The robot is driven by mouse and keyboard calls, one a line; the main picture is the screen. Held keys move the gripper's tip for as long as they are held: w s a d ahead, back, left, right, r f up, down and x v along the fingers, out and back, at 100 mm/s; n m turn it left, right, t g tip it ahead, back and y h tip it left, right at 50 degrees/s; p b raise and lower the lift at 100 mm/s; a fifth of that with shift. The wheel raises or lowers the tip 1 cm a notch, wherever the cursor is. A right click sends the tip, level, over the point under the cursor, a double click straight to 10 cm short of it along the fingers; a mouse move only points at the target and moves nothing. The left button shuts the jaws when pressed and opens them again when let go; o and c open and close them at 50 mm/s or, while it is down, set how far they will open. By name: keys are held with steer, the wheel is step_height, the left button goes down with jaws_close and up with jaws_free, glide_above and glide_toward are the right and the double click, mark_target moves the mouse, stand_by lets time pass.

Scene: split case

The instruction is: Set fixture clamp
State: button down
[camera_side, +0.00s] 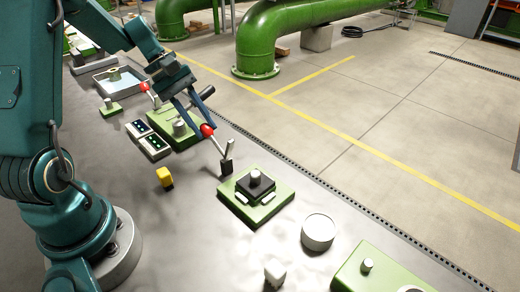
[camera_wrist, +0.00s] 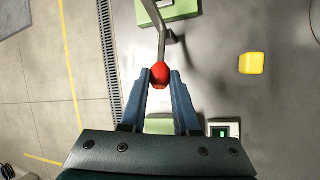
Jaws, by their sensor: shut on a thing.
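The clamp lever (camera_side: 217,145) is a thin metal rod with a red ball knob (camera_side: 207,130), rising tilted from a small dark base (camera_side: 226,166) on the bench. My gripper (camera_side: 205,128) is shut on the red knob. In the wrist view the knob (camera_wrist: 160,74) sits between my fingertips (camera_wrist: 160,78), and the lever (camera_wrist: 155,20) runs up from it. A green fixture block (camera_side: 257,210) with a dark plate and a light round peg stands just to the right of the lever's base. My fingers partly hide the knob's sides.
A second red-knobbed lever (camera_side: 146,88) stands behind, by another green block (camera_side: 172,140). Two boxes with green displays (camera_side: 153,147), a yellow block (camera_side: 164,178) and a white round can (camera_side: 318,232) are on the bench.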

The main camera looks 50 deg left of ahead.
mark_target(216, 144)
steer(key=shift+r, duration=0.1)
stand_by(0.7)
steer(key=shift+d+r+y, duration=0.9)
steer(key=shift+d+y, duration=0.05)
steer(key=shift+y, duration=0.55)
steer(key=d+y, duration=0.1)
steer(key=d+r+y, duration=0.1)
steer(key=y, duration=0.1)
steer(key=shift+d+r+m, duration=0.2)
steer(key=shift+d+m, duration=0.1)
steer(key=shift+m, duration=0.1)
steer(key=d+y, duration=0.2)
steer(key=y, duration=0.1)
steer(key=d+y, duration=0.1)
steer(key=shift+d+r+m, duration=0.2)
steer(key=shift+r+m, duration=0.05)
steer(key=shift+m, duration=0.05)
steer(key=shift+d+f+y, duration=0.15)
steer(key=shift+d+y, duration=0.5)
steer(key=shift+y, duration=0.3)
steer(key=shift+d+f+y, duration=0.1)
steer(key=shift+d+y, duration=0.5)
steer(key=shift+y, duration=0.35)
steer(key=c, duration=0.6)
jaws_free()
steer(key=shift+c, duration=0.2)
